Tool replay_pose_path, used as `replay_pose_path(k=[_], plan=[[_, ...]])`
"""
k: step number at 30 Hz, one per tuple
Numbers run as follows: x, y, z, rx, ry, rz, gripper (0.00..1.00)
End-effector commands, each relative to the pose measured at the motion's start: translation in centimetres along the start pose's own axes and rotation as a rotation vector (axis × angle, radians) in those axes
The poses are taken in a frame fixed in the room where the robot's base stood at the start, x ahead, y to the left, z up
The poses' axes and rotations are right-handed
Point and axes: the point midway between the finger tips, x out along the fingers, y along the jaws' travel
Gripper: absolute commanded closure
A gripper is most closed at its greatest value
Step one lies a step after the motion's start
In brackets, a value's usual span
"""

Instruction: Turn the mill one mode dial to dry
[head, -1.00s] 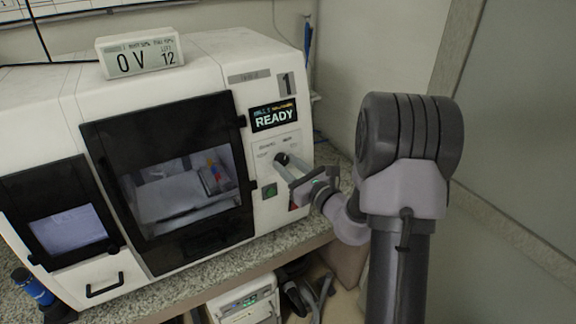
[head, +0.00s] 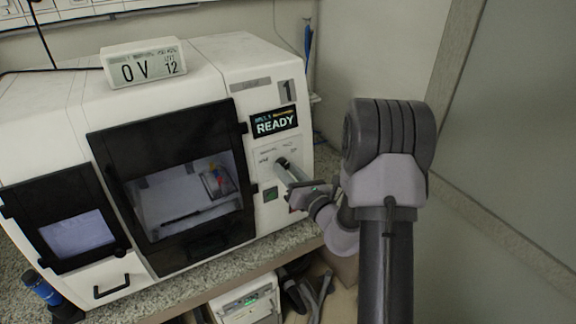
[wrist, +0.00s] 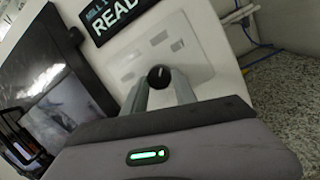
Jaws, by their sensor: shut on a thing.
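Mill one (head: 232,60) is a white machine with a "1" on its front and a screen (head: 274,122) reading READY. Its mode dial (wrist: 159,75) is a small black round knob with a light pointer mark, on a pale panel below the screen. My gripper (head: 283,165) reaches in from the right and is shut on the dial. In the wrist view my two grey fingers (wrist: 160,86) stand on either side of the knob. The small labels around the dial are too blurred to read, so I cannot tell which mode it points at.
A green button (head: 270,193) sits just below the dial. A black-framed window door (head: 172,127) is left of the panel. A small display box (head: 143,63) stands on top of the machine. A wall is close on the right.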

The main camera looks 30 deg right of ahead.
Motion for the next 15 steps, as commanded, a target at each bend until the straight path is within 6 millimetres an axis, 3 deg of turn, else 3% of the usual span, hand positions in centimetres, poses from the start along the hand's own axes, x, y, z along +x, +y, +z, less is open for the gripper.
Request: replay_pose_path(k=[15], plan=[[0.01,0.2,0.08,0.237,-0.021,-0.039,1.0]])
